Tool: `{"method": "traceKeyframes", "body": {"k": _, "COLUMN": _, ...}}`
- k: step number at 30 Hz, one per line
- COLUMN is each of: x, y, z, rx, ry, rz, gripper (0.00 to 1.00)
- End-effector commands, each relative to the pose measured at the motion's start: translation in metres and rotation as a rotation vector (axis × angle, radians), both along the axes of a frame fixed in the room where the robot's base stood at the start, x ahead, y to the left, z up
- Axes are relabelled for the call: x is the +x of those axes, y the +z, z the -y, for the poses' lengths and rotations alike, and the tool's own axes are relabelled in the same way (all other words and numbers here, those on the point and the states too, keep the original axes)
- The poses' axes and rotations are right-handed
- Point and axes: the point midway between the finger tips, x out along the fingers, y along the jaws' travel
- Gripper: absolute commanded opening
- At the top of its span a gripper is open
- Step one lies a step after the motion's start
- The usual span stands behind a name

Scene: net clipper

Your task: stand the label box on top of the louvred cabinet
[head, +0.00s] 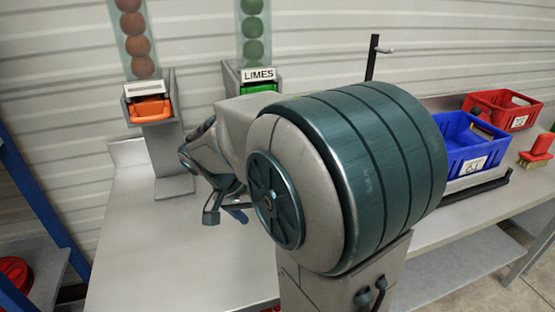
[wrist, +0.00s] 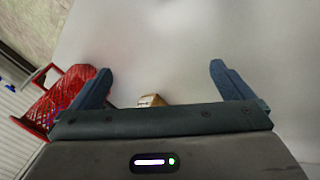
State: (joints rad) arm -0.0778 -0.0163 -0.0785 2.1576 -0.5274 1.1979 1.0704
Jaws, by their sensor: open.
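My gripper (head: 225,212) is open over the grey worktop (head: 125,235) in the head view, partly hidden by my own arm. In the wrist view its two fingers (wrist: 160,72) are spread wide with nothing between their tips. A small brown and pale box-like thing (wrist: 151,100) shows just beyond the palm edge, between the fingers and mostly hidden by the palm. I cannot tell whether it is the label box. I cannot make out the louvred cabinet in either view.
Two dispenser tubes stand at the back, with an orange tray (head: 150,110) and a green tray labelled LIMES (head: 260,87). Blue (head: 470,140) and red (head: 505,107) crates and a red brush (head: 537,150) are right.

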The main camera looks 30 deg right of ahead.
Motion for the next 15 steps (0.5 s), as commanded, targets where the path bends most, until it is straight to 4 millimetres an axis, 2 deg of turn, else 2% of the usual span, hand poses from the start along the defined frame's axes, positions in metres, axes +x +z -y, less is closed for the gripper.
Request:
{"method": "traceKeyframes", "body": {"k": 3, "x": 0.030, "y": 0.004, "z": 0.023, "rx": -0.188, "ry": -0.183, "rz": 0.047, "gripper": 1.00}}
{"method": "traceKeyframes", "body": {"k": 9, "x": 0.081, "y": 0.013, "z": 0.055, "rx": -0.530, "ry": -0.438, "rz": 0.239, "gripper": 1.00}}
{"method": "traceKeyframes", "body": {"k": 15, "x": 0.121, "y": 0.022, "z": 0.070, "rx": -0.775, "ry": -0.575, "rz": 0.472, "gripper": 1.00}}
